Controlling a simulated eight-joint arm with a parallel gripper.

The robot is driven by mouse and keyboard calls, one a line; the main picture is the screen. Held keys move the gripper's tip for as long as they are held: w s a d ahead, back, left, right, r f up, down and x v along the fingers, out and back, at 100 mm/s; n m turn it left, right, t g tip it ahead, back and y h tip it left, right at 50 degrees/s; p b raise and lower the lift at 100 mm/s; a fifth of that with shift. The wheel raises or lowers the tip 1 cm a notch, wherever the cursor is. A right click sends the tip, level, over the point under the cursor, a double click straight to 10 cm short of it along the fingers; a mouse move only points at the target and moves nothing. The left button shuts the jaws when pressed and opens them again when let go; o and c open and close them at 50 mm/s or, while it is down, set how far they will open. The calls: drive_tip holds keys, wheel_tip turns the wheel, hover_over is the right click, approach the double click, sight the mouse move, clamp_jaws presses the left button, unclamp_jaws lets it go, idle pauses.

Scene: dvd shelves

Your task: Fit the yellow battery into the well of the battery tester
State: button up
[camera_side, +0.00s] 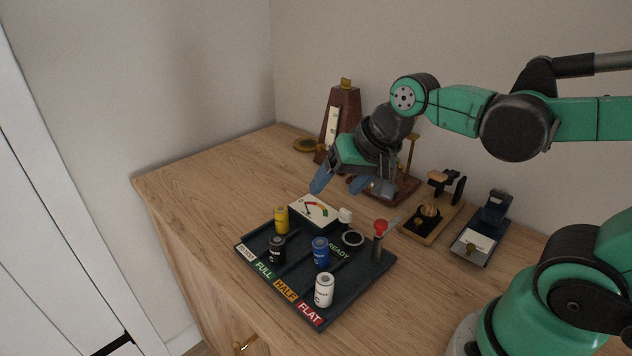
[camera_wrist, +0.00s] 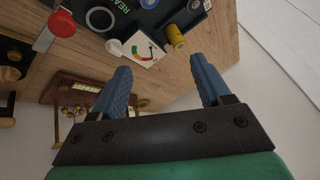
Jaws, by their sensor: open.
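The yellow battery (camera_side: 281,219) stands upright at the back left of a dark sorting board (camera_side: 340,304). It also shows in the wrist view (camera_wrist: 176,37), beyond my open fingers. The battery tester has a white dial face (camera_side: 314,210) with a coloured scale and a needle, also in the wrist view (camera_wrist: 141,48). A dark ring (camera_side: 352,239) by the READY label looks like the well; it also shows in the wrist view (camera_wrist: 99,18). My gripper (camera_side: 337,184) is open and empty, above and behind the tester. Nothing is between its blue fingers (camera_wrist: 164,87).
Black (camera_side: 277,250), blue (camera_side: 321,252) and white (camera_side: 324,290) batteries stand on the board. A red-knobbed lever (camera_side: 380,228) rises at its right. A metronome (camera_side: 341,124), a brass balance and other small devices stand along the wall. The wooden top's left side is clear.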

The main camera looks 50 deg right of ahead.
drive_tip(key=w+f+m+g+y, duration=0.1)
drive_tip(key=w+m+g, duration=0.1)
drive_tip(key=w+m, duration=0.65)
drive_tip(key=m+g+y, duration=0.1)
drive_tip(key=m+y, duration=0.1)
drive_tip(key=m, duration=1.1)
hover_over(281, 208)
drive_tip(key=s+d, duration=0.2)
drive_tip(key=shift+n, duration=0.25)
drive_tip(key=f, duration=0.4)
drive_tip(key=shift+w+a+f, duration=0.15)
drive_tip(key=shift+w, duration=0.1)
drive_tip(key=shift+w+f+m, duration=0.15)
drive_tip(key=shift+f+m, duration=0.05)
drive_tip(key=shift+m, duration=0.2)
drive_tip(key=shift+w+a+f, duration=0.1)
drive_tip(key=shift+f, duration=0.25)
drive_tip(key=shift+x, duration=2.45)
clamp_jaws()
